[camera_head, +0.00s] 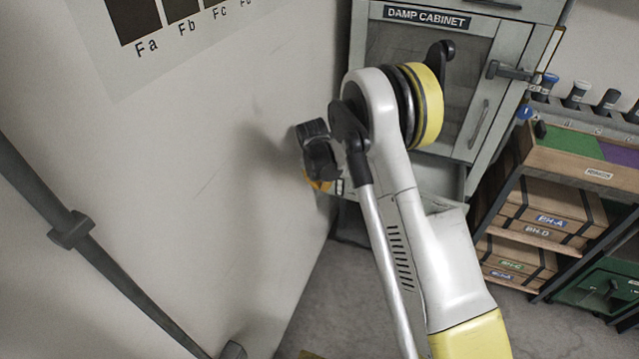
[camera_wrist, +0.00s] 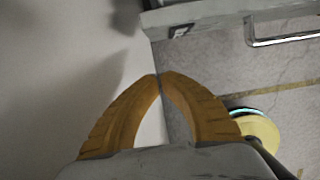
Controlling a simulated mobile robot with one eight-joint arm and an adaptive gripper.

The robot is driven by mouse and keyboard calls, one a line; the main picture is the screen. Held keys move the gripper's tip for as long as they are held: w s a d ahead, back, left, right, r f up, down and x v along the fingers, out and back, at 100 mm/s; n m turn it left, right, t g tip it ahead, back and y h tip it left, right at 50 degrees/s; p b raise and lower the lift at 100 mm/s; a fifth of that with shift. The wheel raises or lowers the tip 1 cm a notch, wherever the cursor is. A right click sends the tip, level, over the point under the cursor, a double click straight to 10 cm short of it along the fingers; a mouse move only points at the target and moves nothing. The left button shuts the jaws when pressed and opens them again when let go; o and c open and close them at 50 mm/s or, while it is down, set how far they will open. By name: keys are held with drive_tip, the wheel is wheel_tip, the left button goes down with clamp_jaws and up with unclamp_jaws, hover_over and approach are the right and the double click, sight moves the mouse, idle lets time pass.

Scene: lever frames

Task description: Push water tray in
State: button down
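The water tray (camera_head: 440,177) appears as a grey drawer standing out below the door of the damp cabinet (camera_head: 483,80). My arm hides much of its front in the head view. In the wrist view a grey front edge (camera_wrist: 215,14), probably the tray's, crosses the top, with a small label and a metal bar handle (camera_wrist: 284,40). My gripper (camera_wrist: 157,77) has its two orange fingertips together, with nothing seen between them. It points toward the tray's left end, and a gap shows between tips and tray. In the head view my gripper (camera_head: 318,184) is mostly hidden behind the wrist.
A pale wall panel (camera_head: 200,150) runs close along the left of my gripper. A shelf rack (camera_head: 570,165) with wooden boxes (camera_head: 540,215) stands right of the cabinet. Grey floor (camera_head: 340,290) is clear below the tray. The cabinet door looks shut.

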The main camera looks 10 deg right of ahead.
drive_tip(key=shift+w+d+f+b, duration=0.65)
drive_tip(key=shift+w+d+f, duration=0.1)
drive_tip(key=shift+w, duration=0.25)
drive_tip(key=shift+w+d+f+b, duration=0.65)
drive_tip(key=shift+w+f, duration=0.1)
drive_tip(key=shift+w, duration=0.25)
drive_tip(key=shift+a, duration=0.1)
